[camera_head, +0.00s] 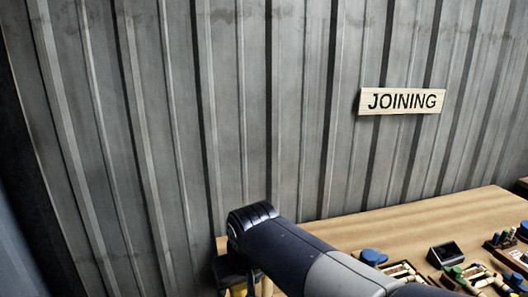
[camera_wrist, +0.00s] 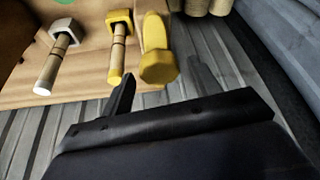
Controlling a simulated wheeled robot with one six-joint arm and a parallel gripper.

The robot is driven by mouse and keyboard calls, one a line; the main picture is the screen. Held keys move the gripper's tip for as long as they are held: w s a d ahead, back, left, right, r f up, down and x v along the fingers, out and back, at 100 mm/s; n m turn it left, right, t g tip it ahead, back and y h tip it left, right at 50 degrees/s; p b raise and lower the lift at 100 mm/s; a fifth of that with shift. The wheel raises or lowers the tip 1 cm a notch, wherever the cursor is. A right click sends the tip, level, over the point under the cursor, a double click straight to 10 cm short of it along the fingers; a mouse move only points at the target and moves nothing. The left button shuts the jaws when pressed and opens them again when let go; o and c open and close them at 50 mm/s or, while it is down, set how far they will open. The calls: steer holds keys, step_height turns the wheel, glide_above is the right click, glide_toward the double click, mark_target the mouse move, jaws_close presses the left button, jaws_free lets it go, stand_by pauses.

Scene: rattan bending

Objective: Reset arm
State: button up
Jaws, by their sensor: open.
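My gripper (camera_wrist: 160,85) shows in the wrist view with its two dark fingers spread apart. Nothing is between the fingers. Past the fingertips, a wooden surface (camera_wrist: 25,90) holds a mallet with a white head (camera_wrist: 64,28), a mallet with a yellow head (camera_wrist: 119,20) and a thicker yellow tool (camera_wrist: 157,62). The fingers are apart from these tools. In the head view my arm reaches in from the bottom, and the gripper itself does not show clearly there.
A wooden workbench (camera_head: 425,220) stands at the lower right. It bears a dark box (camera_head: 445,255), blue items (camera_head: 372,257) and trays of small pieces (camera_head: 475,277). A corrugated metal wall (camera_head: 230,100) rises behind, with a "JOINING" sign (camera_head: 402,101). The bench's back strip is clear.

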steer(key=shift+a+m+h, duration=0.1)
steer(key=shift+m+h, duration=0.55)
steer(key=shift+m, duration=1)
steer(key=shift+a+m+h, duration=0.1)
steer(key=shift+m+h, duration=0.55)
steer(key=shift+m, duration=1)
steer(key=shift+v, duration=0.95)
steer(key=shift+s+d, duration=0.1)
